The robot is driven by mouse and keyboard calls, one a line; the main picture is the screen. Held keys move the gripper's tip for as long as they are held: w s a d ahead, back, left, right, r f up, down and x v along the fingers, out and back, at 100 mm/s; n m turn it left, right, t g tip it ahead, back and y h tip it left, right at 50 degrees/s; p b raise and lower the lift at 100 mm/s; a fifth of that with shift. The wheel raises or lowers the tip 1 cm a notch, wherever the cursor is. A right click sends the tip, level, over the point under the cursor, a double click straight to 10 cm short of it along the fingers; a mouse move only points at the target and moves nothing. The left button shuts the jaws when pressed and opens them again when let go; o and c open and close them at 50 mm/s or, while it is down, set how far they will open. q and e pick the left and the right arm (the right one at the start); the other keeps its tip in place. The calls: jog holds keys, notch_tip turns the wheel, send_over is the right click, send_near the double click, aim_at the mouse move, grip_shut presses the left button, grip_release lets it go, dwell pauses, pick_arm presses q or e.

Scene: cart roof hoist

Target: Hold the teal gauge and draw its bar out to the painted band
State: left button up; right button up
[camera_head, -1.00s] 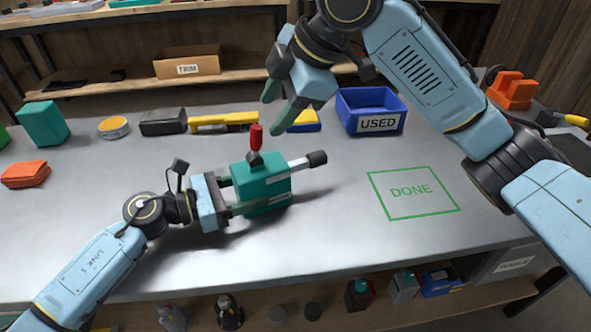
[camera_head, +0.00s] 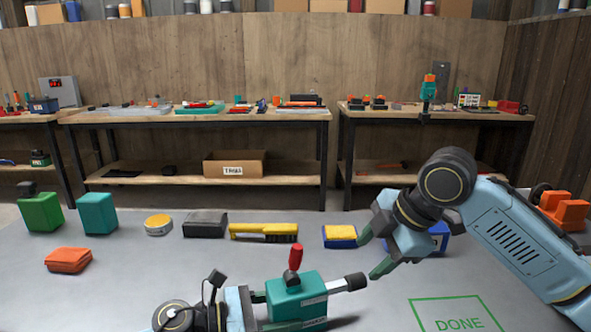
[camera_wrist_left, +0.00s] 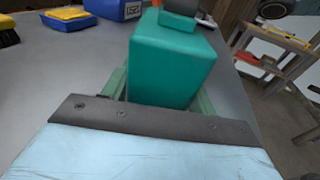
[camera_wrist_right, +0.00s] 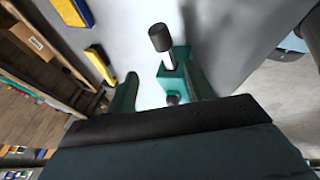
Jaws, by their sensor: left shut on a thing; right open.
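The teal gauge (camera_head: 297,296) is a box with a red-handled lever on top and a pale bar with a black knob (camera_head: 354,281) sticking out to the right. My left gripper (camera_head: 262,308) is shut on the gauge from its left side; the left wrist view shows the teal body (camera_wrist_left: 172,65) between the fingers. My right gripper (camera_head: 372,255) is open and empty, above and right of the knob. In the right wrist view the knob (camera_wrist_right: 160,38) and bar lie beyond and between the open fingers. I cannot make out a painted band on the bar.
A green DONE outline (camera_head: 458,315) is on the table at the right. A blue bin (camera_head: 439,236) is partly hidden behind my right arm. A yellow brush (camera_head: 263,232), a sponge (camera_head: 340,236) and other items line the back of the table.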

aim_at(360, 278)
jog(key=shift+d+f+x, duration=0.15)
jog(key=shift+d+x, duration=0.15)
jog(key=shift+x, duration=1.15)
jog(key=shift+d+f+x, duration=0.1)
jog(key=shift+d+x, duration=0.2)
jog(key=shift+x, duration=1.1)
jog(key=shift+d+f+x, duration=0.15)
jog(key=shift+d+x, duration=0.2)
jog(key=shift+x, duration=1.1)
jog(key=shift+c, duration=0.4)
jog(key=c, duration=0.8)
jog(key=shift+d, duration=0.1)
